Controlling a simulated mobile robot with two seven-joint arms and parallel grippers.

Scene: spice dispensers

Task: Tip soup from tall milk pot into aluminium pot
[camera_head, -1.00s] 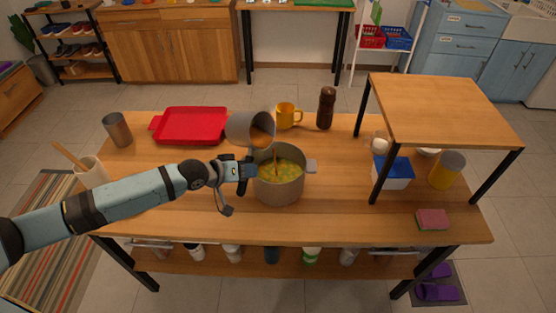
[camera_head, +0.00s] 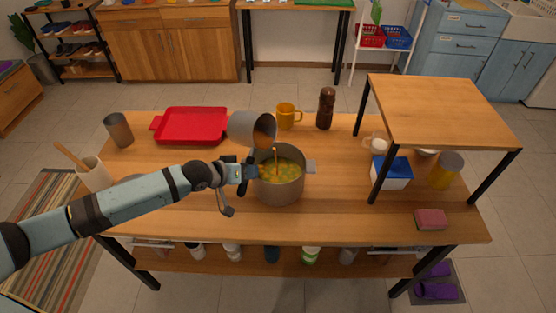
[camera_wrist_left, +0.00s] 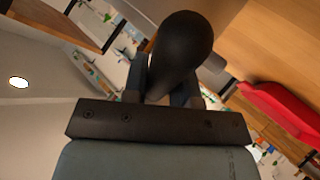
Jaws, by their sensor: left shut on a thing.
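The tall milk pot (camera_head: 249,127), a grey metal vessel, is tipped with its mouth to the right above the aluminium pot (camera_head: 281,190). Orange-brown soup (camera_head: 263,138) shows in its mouth, and a thin stream falls into the aluminium pot. The aluminium pot stands upright on the table, with yellow-green soup (camera_head: 278,172) and chunks inside. My left gripper (camera_head: 247,172) is shut on the milk pot's dark handle, beside the aluminium pot's left rim. The black handle (camera_wrist_left: 182,50) fills the middle of the left wrist view. My right gripper is not in view.
A red tray (camera_head: 190,126) lies behind left on the table (camera_head: 340,215). A yellow mug (camera_head: 288,115) and brown pepper mill (camera_head: 326,108) stand behind the pots. A raised wooden shelf (camera_head: 440,108) is at right. The table's front middle is clear.

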